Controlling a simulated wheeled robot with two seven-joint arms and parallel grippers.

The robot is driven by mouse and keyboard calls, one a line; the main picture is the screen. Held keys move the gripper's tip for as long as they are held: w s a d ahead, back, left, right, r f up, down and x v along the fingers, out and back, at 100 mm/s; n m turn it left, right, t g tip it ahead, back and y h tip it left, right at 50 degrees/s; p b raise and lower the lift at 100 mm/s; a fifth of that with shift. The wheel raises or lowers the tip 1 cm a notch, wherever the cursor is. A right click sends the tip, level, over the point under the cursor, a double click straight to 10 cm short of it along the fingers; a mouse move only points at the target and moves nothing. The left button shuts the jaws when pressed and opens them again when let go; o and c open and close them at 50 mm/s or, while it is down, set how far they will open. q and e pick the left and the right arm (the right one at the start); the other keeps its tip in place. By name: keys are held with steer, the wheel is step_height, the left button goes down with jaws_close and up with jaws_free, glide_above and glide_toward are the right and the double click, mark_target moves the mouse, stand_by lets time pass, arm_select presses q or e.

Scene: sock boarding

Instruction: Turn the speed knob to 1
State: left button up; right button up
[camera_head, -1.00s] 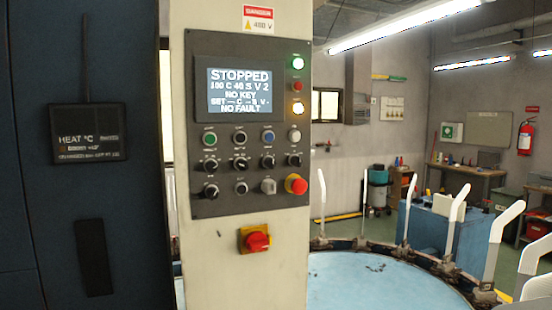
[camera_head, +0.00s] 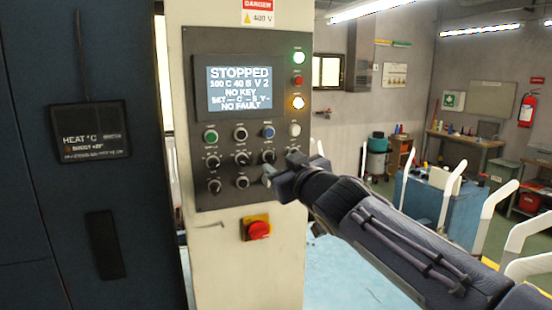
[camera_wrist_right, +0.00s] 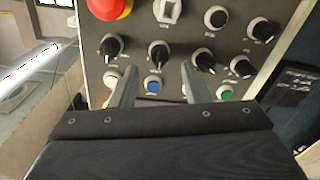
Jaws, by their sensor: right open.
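The control panel (camera_head: 226,135) on the cream column carries rows of black knobs and coloured buttons. Its small labels are too blurred to tell which knob is the speed knob. Knobs show at the left (camera_head: 211,160) and middle (camera_head: 242,158) of the row below the buttons, with one lower left (camera_head: 214,185). My right gripper (camera_head: 268,174) is in front of the panel's lower right, hiding part of it. In the right wrist view the gripper (camera_wrist_right: 157,72) is open and empty, its fingers apart below a black knob (camera_wrist_right: 158,53). My left gripper is out of view.
A red emergency button (camera_wrist_right: 109,6) shows in the wrist view near the gripper. A red switch (camera_head: 258,230) sits below the panel. White boards (camera_head: 447,195) stand at the right.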

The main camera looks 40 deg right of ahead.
mark_target(274, 160)
steer(key=shift+x, duration=1.85)
jaws_close()
